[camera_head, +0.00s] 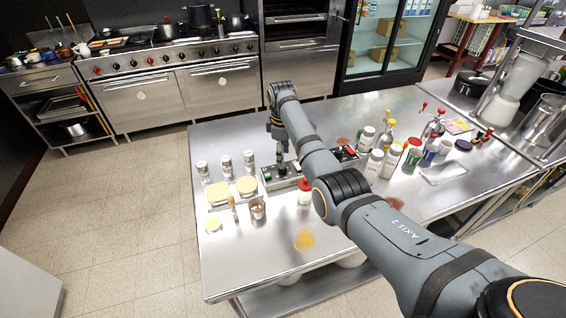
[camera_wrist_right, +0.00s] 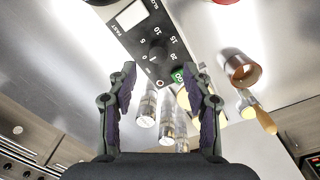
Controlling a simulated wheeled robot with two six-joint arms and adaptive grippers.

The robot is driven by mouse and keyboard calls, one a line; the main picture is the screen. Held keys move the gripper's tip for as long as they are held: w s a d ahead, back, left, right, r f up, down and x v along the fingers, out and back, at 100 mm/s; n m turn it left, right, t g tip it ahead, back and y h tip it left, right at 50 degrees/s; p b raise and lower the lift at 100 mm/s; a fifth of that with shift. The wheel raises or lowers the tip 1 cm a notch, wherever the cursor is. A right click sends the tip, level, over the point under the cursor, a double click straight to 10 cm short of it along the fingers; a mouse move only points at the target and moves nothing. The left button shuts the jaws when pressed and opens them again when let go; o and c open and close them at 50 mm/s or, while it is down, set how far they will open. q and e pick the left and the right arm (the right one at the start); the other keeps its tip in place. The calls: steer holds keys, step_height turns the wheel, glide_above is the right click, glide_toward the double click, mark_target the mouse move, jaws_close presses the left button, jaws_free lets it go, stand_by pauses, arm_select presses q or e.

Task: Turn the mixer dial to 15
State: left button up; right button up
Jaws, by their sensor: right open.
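The mixer control panel, a dark strip in a metal housing (camera_head: 270,184), lies on the steel table below my right gripper (camera_head: 280,148). In the right wrist view, the panel shows a black round dial (camera_wrist_right: 157,54) with a printed scale including 0, 5, 15 and 20. I cannot tell which number the dial points to. My right gripper (camera_wrist_right: 160,78) is open and empty, its two fingers apart, with the dial appearing just beyond the gap between the tips. I see no contact. My left gripper is not in view.
A green button (camera_wrist_right: 178,75) sits by the dial. More bottles (camera_head: 375,164) stand to the right. The table's front left is mostly clear.

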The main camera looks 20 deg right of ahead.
mark_target(283, 169)
steer(key=f, duration=0.5)
steer(key=shift+w, duration=0.25)
steer(key=shift+d+f, duration=0.1)
steer(key=shift+f, duration=0.3)
steer(key=shift+c, duration=0.2)
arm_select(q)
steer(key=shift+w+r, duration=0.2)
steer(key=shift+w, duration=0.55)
arm_select(e)
jaws_close()
